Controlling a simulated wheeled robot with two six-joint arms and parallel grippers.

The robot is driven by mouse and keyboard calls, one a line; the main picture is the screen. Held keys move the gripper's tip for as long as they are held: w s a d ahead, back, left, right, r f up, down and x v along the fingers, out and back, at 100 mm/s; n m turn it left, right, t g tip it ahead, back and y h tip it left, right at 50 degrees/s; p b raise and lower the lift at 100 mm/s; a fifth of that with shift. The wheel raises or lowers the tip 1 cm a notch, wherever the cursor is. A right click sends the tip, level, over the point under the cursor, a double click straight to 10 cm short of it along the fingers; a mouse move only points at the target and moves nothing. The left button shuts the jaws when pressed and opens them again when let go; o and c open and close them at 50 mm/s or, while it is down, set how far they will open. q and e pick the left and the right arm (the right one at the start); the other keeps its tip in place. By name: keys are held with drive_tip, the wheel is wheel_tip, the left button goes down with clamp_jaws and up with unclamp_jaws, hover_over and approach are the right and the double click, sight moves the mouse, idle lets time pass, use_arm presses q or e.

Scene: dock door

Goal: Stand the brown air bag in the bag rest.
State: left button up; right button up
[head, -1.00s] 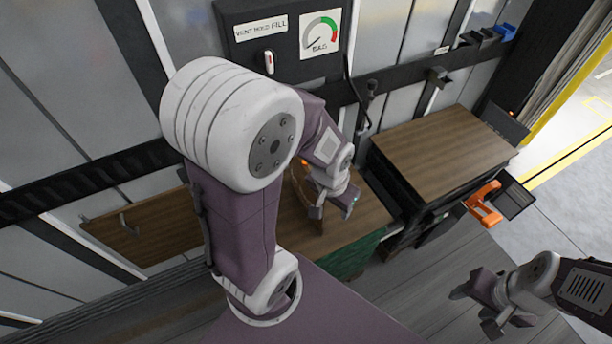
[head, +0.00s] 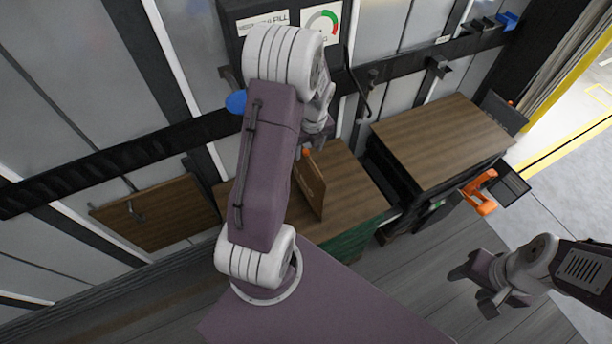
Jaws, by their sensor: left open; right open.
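The brown air bag (head: 311,187) is a thin brown panel with an orange fitting at its top. It stands on edge, slightly tilted, on a wood-topped stack (head: 346,185); my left arm partly hides the area to its left. I cannot make out a separate bag rest around its foot. My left gripper (head: 318,140) is open, above and behind the bag, apart from it and partly hidden by its own arm. My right gripper (head: 474,285) is open and empty over the floor at the lower right.
A second wood-topped stack (head: 440,135) stands to the right. An orange-handled tool (head: 480,192) sits at its side. A gauge panel (head: 321,25) and hose hang on the wall, with a blue round thing (head: 236,102) beside my arm. A brown board (head: 155,212) leans at the left.

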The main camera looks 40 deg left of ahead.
sight(308, 153)
use_arm(q)
drive_tip(key=f, duration=0.3)
drive_tip(key=shift+w+a+f, duration=0.1)
drive_tip(key=shift+a+f, duration=0.1)
drive_tip(key=shift+f, duration=0.05)
drive_tip(key=shift+w+a+f, duration=0.1)
drive_tip(key=shift+a+f, duration=0.1)
drive_tip(key=shift+f, duration=0.7)
drive_tip(key=shift+w+a+f, duration=0.1)
drive_tip(key=shift+a+f, duration=0.1)
drive_tip(key=shift+f, duration=0.7)
drive_tip(key=shift+w+a+f, duration=0.1)
drive_tip(key=shift+a+f, duration=0.1)
drive_tip(key=shift+f, duration=0.7)
drive_tip(key=shift+s+r, duration=0.1)
clamp_jaws()
